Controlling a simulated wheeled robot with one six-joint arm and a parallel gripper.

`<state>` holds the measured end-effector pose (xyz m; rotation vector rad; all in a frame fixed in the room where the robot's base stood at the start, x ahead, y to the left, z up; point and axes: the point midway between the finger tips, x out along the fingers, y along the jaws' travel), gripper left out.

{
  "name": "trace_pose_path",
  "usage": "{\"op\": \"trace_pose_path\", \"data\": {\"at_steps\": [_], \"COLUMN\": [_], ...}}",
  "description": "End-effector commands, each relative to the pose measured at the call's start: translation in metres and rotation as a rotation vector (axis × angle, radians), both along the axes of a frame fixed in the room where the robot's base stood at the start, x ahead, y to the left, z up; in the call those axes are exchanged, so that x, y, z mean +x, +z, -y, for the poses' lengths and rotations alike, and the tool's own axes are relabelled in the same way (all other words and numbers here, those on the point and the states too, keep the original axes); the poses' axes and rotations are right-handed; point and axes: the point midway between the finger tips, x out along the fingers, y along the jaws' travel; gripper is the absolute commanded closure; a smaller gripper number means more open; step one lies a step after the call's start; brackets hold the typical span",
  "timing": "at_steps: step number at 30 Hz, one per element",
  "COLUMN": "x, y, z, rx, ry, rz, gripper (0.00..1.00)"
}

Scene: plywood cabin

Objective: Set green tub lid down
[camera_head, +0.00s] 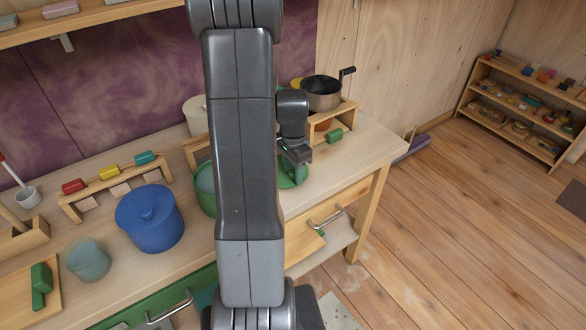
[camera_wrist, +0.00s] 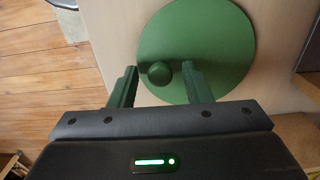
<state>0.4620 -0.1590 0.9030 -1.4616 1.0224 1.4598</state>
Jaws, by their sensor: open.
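The green tub lid (camera_wrist: 218,42) is a round disc lying flat on the pale worktop, with a small round knob (camera_wrist: 159,73) on it in the wrist view. My gripper (camera_wrist: 158,78) is open, with one finger on each side of the knob and gaps showing. In the head view the lid (camera_head: 296,172) lies beside the green tub (camera_head: 204,186), partly hidden by my arm. My gripper (camera_head: 298,160) is just above the lid there. The tub is also mostly hidden by my arm.
The worktop's right end is clear.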

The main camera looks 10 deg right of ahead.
Motion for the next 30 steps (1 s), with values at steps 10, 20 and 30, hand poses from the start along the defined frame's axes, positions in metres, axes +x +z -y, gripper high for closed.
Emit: {"op": "trace_pose_path", "data": {"at_steps": [10,20,30], "x": [0.001,0.001,0.0], "y": [0.032,0.101,0.123], "z": [0.0,0.0,0.0], "rx": [-0.001,-0.001,0.0], "ry": [0.0,0.0,0.0], "rz": [0.005,0.004,0.0], "gripper": [0.56,0.56,0.56]}}
